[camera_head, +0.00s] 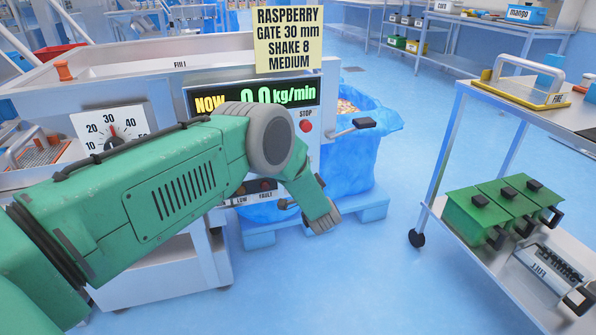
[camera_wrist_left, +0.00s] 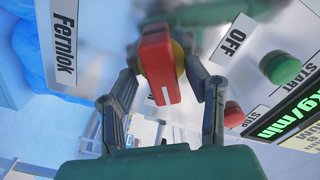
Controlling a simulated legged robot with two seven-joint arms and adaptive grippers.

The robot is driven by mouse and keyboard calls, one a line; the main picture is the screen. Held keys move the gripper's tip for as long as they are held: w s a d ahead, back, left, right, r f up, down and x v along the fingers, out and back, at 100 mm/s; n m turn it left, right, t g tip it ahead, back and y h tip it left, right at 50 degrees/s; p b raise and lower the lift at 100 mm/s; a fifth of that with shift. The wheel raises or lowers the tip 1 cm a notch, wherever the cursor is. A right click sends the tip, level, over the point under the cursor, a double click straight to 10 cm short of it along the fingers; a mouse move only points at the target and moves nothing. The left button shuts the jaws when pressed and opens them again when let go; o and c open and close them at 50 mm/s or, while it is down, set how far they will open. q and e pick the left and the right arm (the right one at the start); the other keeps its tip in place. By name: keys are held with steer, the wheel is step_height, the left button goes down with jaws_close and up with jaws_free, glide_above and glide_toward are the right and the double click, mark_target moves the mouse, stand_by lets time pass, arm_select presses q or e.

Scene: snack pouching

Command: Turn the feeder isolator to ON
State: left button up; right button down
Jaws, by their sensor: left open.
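The feeder isolator is a red handle (camera_wrist_left: 158,70) on a yellow base, seen in the left wrist view, with a white mark on it. An OFF label (camera_wrist_left: 234,40) sits to its right on the panel. My left gripper (camera_wrist_left: 161,82) is open, with one finger on each side of the red handle; I cannot tell if either finger touches it. In the head view my green left arm crosses the feeder's front panel and hides the isolator. My right gripper is not in view.
A green START button (camera_wrist_left: 280,67) and a red STOP button (camera_wrist_left: 233,114) are close beside the left gripper. The feeder display (camera_head: 255,97) reads 0.0 kg/min. A dial (camera_head: 112,131) stands left. A trolley (camera_head: 449,207) with green boxes (camera_head: 480,213) stands right; floor between is clear.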

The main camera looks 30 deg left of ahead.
arm_select(q)
steer(key=v, duration=1.2)
steer(key=shift+w+f, duration=0.1)
steer(key=shift+w, duration=0.05)
